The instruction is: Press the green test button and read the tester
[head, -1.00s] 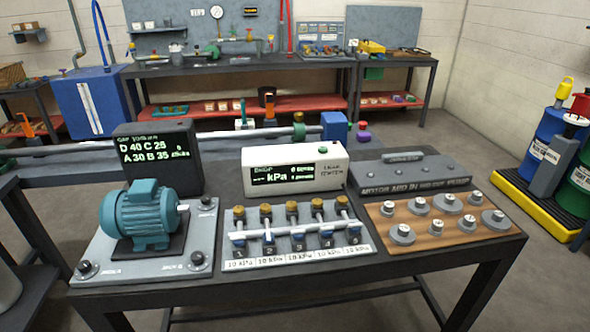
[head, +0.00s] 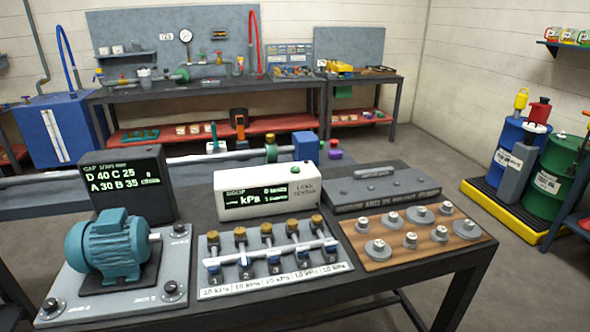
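The white tester (head: 265,196) stands near the middle of the table. Its dark display (head: 254,198) shows "kPa" in large green letters, with smaller text too small to read surely. A small green button (head: 268,173) sits on top of the tester. In front of it is a grey valve manifold (head: 270,256) with brass caps, blue-marked valves and a strip of labels that seem to read "10 kPa". Neither of my grippers is in view.
A teal motor (head: 108,246) sits on a grey plate at left, before a dark gap screen (head: 127,184) reading "D 40 C 25, A 30 B 35". A wooden board (head: 447,244) with several grey weights and a dark grey block (head: 382,194) are at right. Drums stand beyond.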

